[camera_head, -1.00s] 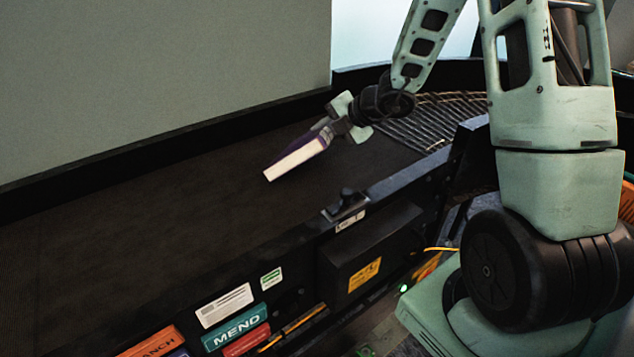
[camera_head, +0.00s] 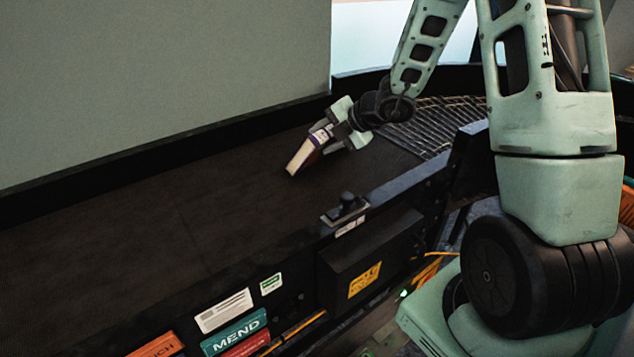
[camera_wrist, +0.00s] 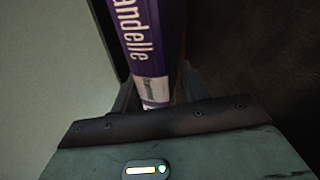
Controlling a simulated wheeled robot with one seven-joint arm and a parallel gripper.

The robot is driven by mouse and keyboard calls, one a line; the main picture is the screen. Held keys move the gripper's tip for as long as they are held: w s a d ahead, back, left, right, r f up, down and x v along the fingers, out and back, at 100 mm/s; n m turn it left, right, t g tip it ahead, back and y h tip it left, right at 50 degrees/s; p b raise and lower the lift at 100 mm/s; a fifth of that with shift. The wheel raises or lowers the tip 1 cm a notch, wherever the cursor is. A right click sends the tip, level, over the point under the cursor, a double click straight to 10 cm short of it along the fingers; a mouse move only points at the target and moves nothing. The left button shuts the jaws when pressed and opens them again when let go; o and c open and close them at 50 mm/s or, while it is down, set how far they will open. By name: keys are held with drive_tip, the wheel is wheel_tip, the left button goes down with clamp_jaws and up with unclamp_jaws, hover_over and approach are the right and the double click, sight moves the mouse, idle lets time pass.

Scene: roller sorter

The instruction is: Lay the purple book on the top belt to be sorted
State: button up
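The purple book (camera_head: 309,151) is above or on the dark top belt (camera_head: 120,235), tilted with its pale page edge toward the camera. I cannot tell whether its low end touches the belt. My gripper (camera_head: 328,136) is shut on the other end of the book. In the wrist view the book's purple spine (camera_wrist: 150,40) shows white lettering ending in "andelle" and a pale label near the gripper (camera_wrist: 155,95). The fingers lie on both sides of the spine, partly hidden behind the gripper's body.
A grey wall (camera_head: 160,80) and dark rim border the belt's far side. Metal rollers (camera_head: 440,122) lie to the right. A black knob (camera_head: 347,203) stands on the near rail. Several books, including a teal one (camera_head: 235,332), sit below. The belt's left part is clear.

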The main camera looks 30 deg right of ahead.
idle(0.6)
drive_tip(key=p+v, duration=0.5)
drive_tip(key=v, duration=0.3)
idle(0.3)
